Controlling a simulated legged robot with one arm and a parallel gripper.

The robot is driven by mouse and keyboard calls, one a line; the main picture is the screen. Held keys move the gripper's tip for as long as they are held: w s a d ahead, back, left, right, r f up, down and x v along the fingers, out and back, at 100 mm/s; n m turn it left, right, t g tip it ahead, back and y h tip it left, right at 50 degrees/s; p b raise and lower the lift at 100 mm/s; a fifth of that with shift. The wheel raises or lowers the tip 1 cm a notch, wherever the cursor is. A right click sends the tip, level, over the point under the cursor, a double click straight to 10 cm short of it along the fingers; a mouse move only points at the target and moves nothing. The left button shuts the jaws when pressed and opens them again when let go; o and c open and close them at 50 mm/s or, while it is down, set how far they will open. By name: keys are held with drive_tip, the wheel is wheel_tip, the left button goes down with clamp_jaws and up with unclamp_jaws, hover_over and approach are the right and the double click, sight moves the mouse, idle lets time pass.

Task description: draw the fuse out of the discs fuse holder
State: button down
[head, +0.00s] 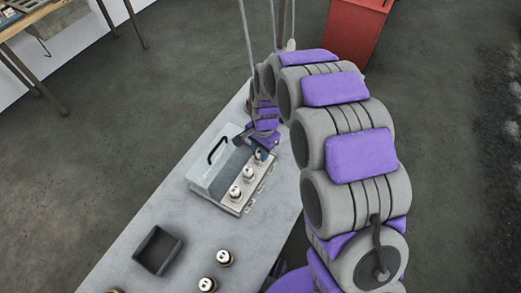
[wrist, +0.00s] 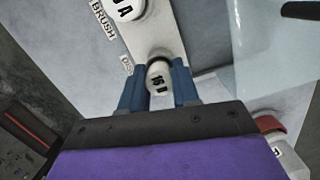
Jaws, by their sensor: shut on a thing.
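The fuse box (head: 212,172) stands on the grey table, with a row of white-capped fuses along its front strip. My gripper (head: 261,152) is at the far end of that row. In the wrist view my gripper (wrist: 160,85) has its blue fingers on either side of a white fuse cap (wrist: 158,78) marked 16, and is shut on it. A small label (wrist: 127,65), partly readable as "DIS", sits beside this fuse. I cannot tell whether the fuse is fully seated or raised. A neighbouring fuse (wrist: 125,8) sits by a "BRUSH" label (wrist: 103,19).
A dark open tray (head: 158,250) lies on the near part of the table. Loose fuses (head: 224,257) stand to its right. The box has a black handle (head: 218,149) on its lid. In the wrist view a red-banded white piece (wrist: 271,124) is at lower right.

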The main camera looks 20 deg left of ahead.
drive_tip(key=shift+a+r, duration=0.15)
drive_tip(key=shift+r, duration=0.25)
drive_tip(key=shift+r+p, duration=1.35)
drive_tip(key=shift+r, duration=1.2)
drive_tip(key=shift+r, duration=0.1)
drive_tip(key=shift+r+p, duration=0.6)
drive_tip(key=shift+r, duration=0.8)
